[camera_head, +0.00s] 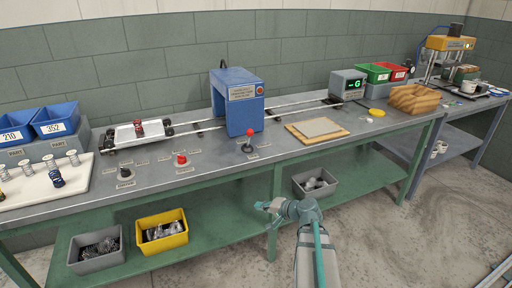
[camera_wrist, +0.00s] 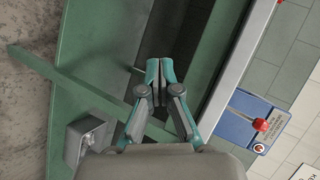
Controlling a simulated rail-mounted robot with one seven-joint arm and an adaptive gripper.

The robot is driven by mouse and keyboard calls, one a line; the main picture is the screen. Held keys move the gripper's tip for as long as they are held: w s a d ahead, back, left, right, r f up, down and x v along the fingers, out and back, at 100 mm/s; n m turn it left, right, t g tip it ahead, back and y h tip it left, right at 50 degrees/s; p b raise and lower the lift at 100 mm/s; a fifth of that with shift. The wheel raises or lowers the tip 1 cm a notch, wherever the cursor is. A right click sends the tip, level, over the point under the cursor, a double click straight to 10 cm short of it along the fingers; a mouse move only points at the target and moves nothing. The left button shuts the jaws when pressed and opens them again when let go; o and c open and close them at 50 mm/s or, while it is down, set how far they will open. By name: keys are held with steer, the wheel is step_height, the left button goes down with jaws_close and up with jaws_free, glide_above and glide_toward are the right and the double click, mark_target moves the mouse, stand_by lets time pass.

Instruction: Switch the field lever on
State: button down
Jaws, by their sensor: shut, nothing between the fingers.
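Several hand controls stand on the grey bench; their labels are too small to read, so I cannot tell which is the field lever. A red-knobbed lever (camera_head: 248,136) stands just in front of the blue arch-shaped machine. Another red knob (camera_head: 181,159) and a black knob (camera_head: 124,172) stand further left.
The blue machine (camera_head: 238,102) straddles rails, with a white cart (camera_head: 126,134) to the left. A board (camera_head: 316,128) lies right of the lever. A lower green shelf (camera_head: 225,210) holds a yellow bin (camera_head: 162,232) and grey bins. The bench's front edge lies between my gripper and the levers.

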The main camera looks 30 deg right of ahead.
mark_target(252, 134)
steer(key=w+d+r+m+t+h, duration=0.1)
steer(key=d+r+t, duration=0.3)
steer(key=r, duration=0.4)
steer(key=w+d+r+m+t+h, duration=0.1)
steer(key=d+r+m+t, duration=0.2)
steer(key=r, duration=0.6)
steer(key=shift+w+d+r+m+t+h+b, duration=0.2)
steer(key=shift+w+d+m+t+h+b, duration=0.15)
steer(key=shift+d+m, duration=0.25)
steer(key=shift+w, duration=0.1)
steer(key=w, duration=0.4)
steer(key=w+a+r+p, duration=0.1)
steer(key=w, duration=0.4)
steer(key=w+r+p, duration=0.1)
steer(key=w, duration=0.3)
steer(key=shift+w+a, duration=0.3)
steer(key=shift+w, duration=0.05)
steer(key=shift+r+p, duration=0.2)
steer(key=shift+p, duration=0.15)
